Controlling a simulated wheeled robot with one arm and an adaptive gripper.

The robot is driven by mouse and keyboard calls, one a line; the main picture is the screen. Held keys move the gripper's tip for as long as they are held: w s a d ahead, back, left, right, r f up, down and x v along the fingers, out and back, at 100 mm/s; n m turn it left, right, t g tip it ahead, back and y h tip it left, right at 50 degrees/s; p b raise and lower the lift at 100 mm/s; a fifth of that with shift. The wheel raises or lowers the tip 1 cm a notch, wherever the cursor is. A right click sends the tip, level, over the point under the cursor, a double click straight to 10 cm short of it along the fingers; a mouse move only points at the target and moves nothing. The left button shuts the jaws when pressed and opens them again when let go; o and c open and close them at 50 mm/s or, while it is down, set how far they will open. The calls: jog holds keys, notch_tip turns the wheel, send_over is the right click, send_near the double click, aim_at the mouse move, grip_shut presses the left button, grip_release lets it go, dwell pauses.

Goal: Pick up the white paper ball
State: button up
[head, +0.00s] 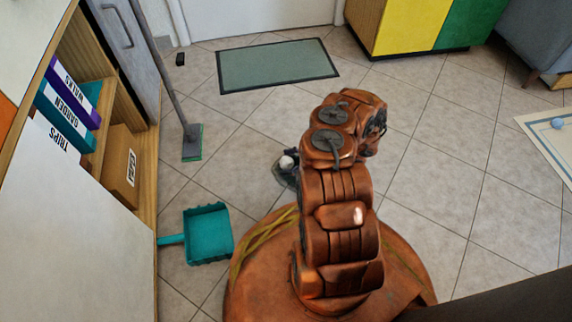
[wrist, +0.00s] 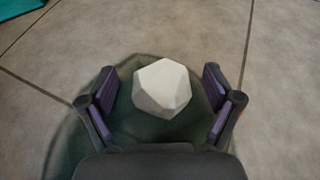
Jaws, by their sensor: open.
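The white paper ball (wrist: 162,88) is a faceted lump on the floor. In the wrist view it sits between and slightly ahead of the two fingers of my gripper (wrist: 162,103), with a gap on each side. My gripper is open and empty. In the head view the paper ball (head: 287,162) shows small, left of my arm. The gripper is mostly hidden there behind my arm, with only a dark part showing by the ball.
A teal dustpan (head: 208,234) lies on the tiles at lower left, and a broom (head: 192,142) stands by the shelf (head: 142,165). A green doormat (head: 277,68) lies near the door. A rug (head: 551,150) with a blue ball (head: 557,122) is at right. Tiles between are clear.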

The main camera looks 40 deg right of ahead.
jog(key=c, duration=0.8)
jog(key=shift+r, duration=0.15)
